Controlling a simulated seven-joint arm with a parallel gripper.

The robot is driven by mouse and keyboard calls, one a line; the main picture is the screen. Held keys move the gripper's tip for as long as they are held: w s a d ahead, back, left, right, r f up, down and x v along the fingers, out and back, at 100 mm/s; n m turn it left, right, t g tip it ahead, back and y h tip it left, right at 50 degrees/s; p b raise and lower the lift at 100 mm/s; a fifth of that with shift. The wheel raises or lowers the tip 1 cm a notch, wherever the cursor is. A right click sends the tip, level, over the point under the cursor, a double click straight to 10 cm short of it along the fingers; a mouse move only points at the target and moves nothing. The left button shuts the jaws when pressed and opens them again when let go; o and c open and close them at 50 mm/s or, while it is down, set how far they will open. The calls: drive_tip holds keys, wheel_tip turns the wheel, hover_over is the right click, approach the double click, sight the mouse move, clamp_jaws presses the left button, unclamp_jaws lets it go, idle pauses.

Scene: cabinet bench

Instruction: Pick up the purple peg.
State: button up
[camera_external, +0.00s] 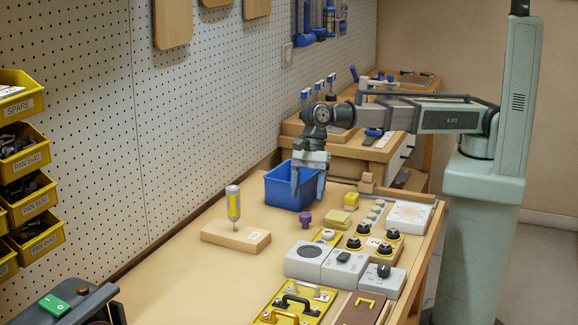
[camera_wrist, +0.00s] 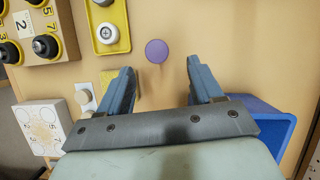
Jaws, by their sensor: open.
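The purple peg (camera_external: 305,219) stands on the tan bench top, in front of the blue bin. In the wrist view its round purple top (camera_wrist: 157,51) shows beyond the fingertips, about midway between them and slightly nearer the left of centre. My gripper (camera_external: 309,197) hangs pointing down above and close to the peg, beside the blue bin. In the wrist view my gripper (camera_wrist: 158,77) is open with nothing between its two blue-grey fingers. I cannot tell the exact height gap between fingertips and peg.
The blue bin (camera_external: 283,187) is close behind my gripper. A wooden block (camera_external: 236,236) with a yellow-and-grey upright tool stands to the left. Yellow blocks (camera_external: 341,221), a black-knob panel (camera_external: 372,243) and grey switch boxes (camera_external: 307,261) crowd the right and front. Bare bench lies left of the peg.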

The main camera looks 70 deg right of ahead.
sight(305, 214)
drive_tip(key=shift+s+x, duration=0.2)
drive_tip(key=shift+x, duration=2.75)
drive_tip(key=shift+a, duration=0.1)
drive_tip(key=shift+c, duration=0.2)
drive_tip(key=shift+r, duration=0.1)
drive_tip(key=c, duration=1.1)
drive_tip(key=shift+o, duration=0.2)
